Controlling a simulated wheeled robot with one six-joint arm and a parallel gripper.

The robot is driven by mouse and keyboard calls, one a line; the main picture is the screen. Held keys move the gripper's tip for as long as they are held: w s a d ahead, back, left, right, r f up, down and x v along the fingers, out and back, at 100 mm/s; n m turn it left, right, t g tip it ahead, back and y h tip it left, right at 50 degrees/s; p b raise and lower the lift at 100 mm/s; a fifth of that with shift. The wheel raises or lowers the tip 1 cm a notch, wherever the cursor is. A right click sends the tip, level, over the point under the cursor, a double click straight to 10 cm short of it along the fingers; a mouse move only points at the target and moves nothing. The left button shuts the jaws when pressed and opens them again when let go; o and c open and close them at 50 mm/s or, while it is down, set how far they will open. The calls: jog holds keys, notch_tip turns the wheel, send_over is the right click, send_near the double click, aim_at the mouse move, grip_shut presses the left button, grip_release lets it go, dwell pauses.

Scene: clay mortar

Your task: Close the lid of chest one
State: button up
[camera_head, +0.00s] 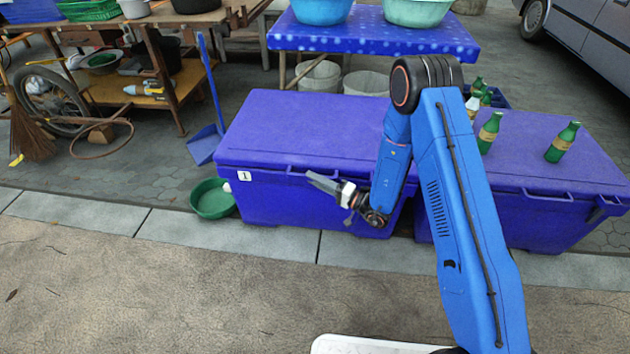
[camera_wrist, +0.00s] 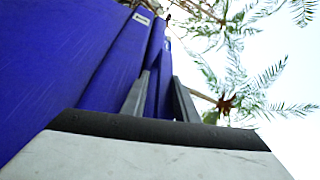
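Chest one (camera_head: 285,205) is a blue-purple box with a white label "1" (camera_head: 244,176) at the front left of its lid. Its lid (camera_head: 300,130) lies flat on the body and looks shut; part of the right side is hidden behind my arm. My gripper (camera_head: 320,184) is in front of the chest, just below the lid's front edge. In the wrist view the two fingers of my gripper (camera_wrist: 160,95) stand apart with nothing between them. The blue chest (camera_wrist: 75,65) fills the left there, with its label (camera_wrist: 141,18) at the top. I cannot tell whether the fingers touch it.
A second blue chest (camera_head: 535,205) stands at the right, with green bottles (camera_head: 563,142) on its lid. A green bowl (camera_head: 212,199) is on the ground left of chest one. A blue table (camera_head: 375,35) with basins stands behind. The pavement in front (camera_head: 200,290) is clear.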

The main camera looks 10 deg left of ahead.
dwell(0.3)
jog(key=v, duration=1.7)
jog(key=shift+d, duration=0.2)
